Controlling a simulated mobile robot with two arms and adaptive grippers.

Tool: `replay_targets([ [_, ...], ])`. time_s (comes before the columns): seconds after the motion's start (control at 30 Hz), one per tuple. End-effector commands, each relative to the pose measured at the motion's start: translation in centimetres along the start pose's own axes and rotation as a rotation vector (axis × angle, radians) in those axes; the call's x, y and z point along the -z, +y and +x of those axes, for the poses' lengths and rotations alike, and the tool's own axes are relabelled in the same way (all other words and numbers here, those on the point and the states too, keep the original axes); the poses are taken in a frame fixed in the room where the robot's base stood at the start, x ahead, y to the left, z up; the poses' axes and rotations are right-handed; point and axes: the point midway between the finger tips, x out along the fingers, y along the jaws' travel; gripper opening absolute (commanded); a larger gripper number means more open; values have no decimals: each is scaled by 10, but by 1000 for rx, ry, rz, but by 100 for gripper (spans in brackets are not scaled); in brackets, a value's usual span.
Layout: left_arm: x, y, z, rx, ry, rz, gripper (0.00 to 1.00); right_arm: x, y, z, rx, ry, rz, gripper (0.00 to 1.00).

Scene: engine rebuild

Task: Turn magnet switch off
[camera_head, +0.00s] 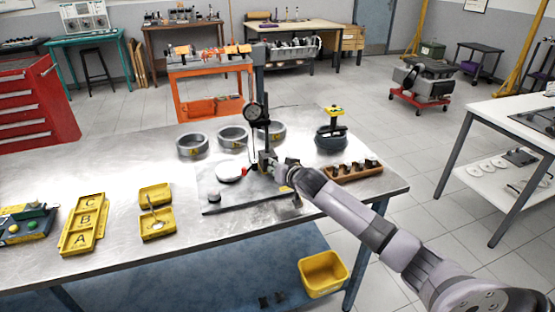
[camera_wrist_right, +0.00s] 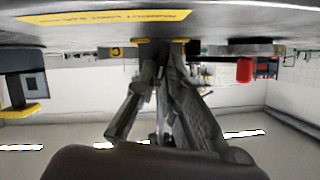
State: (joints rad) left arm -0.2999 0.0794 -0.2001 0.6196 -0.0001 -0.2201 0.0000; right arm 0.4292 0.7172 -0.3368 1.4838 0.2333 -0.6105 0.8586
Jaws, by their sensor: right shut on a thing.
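The dial gauge (camera_head: 255,111) is on a dark upright stand (camera_head: 266,140) on a grey plate (camera_head: 228,196) on the metal workbench. My right gripper (camera_head: 282,170) reaches in from the right, low beside the stand's base. In the right wrist view my gripper's fingers (camera_wrist_right: 164,52) are close together, shut at the base. The magnet switch is hidden between or behind the fingers, so its position cannot be read. A red part (camera_head: 244,171) lies left of the stand; a red knob (camera_wrist_right: 244,70) shows in the wrist view. My left gripper is not in view.
Several grey rings (camera_head: 192,146) stand behind the plate. A dark round part with a yellow top (camera_head: 334,112) and a wooden block with pegs (camera_head: 352,171) are at right. Yellow trays (camera_head: 84,224) lie at left. A yellow bin (camera_head: 323,274) is below the bench's front edge.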

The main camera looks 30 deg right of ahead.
Motion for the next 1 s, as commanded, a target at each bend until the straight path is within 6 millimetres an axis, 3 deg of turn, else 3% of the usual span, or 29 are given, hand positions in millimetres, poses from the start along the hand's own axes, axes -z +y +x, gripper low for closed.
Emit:
replay_targets([
  [0.1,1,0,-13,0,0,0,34,2,-4,-1,-41,-1,-98,0],
  [0.4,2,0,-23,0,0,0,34,-1,-10,0,-150,-1,-363,0],
  [1.0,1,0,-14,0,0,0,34,-8,-17,4,-343,2,-827,0],
])
